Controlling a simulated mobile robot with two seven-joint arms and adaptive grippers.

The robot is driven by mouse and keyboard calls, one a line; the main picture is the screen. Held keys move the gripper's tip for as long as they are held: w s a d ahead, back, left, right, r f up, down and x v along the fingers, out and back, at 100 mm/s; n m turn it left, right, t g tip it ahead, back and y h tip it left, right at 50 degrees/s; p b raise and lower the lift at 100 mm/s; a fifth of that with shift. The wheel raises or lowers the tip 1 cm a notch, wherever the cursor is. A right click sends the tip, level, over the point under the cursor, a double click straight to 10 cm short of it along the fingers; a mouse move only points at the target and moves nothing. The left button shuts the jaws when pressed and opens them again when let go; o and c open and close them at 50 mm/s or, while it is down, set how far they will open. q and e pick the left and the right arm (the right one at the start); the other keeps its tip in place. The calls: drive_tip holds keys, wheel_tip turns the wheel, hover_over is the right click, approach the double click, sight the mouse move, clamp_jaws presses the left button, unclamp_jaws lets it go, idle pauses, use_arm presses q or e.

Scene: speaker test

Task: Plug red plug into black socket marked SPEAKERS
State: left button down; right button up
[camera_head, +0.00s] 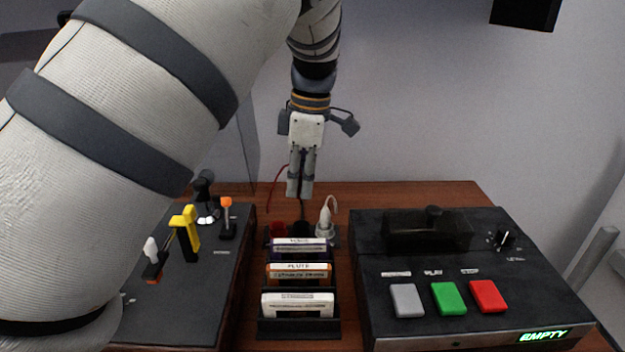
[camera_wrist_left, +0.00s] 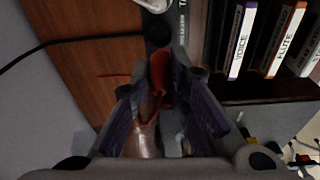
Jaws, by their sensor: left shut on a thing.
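My left gripper (camera_head: 299,194) points down above the back of the cassette rack and is shut on the red plug (camera_wrist_left: 160,75). The plug shows between the purple-padded fingers in the left wrist view, with its tip forward; a thin red cable (camera_head: 271,190) hangs beside the gripper in the head view. A round black socket (camera_wrist_left: 158,30) lies just beyond the plug tip, beside partly visible white lettering. The plug looks apart from the socket, but the exact gap is hard to tell. A red socket (camera_head: 277,230) shows at the left of the socket row. My right gripper is out of view.
A white plug (camera_head: 325,217) stands at the right of the row. Labelled cassettes (camera_head: 298,270) stand in front. A black player (camera_head: 370,290) with coloured buttons is on the right, a lever panel (camera_head: 190,310) on the left. A black cable (camera_wrist_left: 75,42) crosses the wooden table (camera_wrist_left: 85,80).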

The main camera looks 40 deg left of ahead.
sight(300, 203)
use_arm(q)
drive_tip(key=shift+s+f+b, duration=0.1)
drive_tip(key=shift+f+b, duration=0.2)
drive_tip(key=shift+f, duration=1.9)
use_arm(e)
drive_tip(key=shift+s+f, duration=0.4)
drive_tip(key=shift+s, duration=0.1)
use_arm(q)
drive_tip(key=shift+f, duration=0.2)
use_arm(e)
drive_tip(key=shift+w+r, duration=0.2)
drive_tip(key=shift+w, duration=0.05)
use_arm(q)
drive_tip(key=shift+f, duration=1.3)
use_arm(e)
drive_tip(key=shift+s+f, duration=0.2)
use_arm(q)
drive_tip(key=c, duration=1.1)
unclamp_jaws()
drive_tip(key=shift+o, duration=0.2)
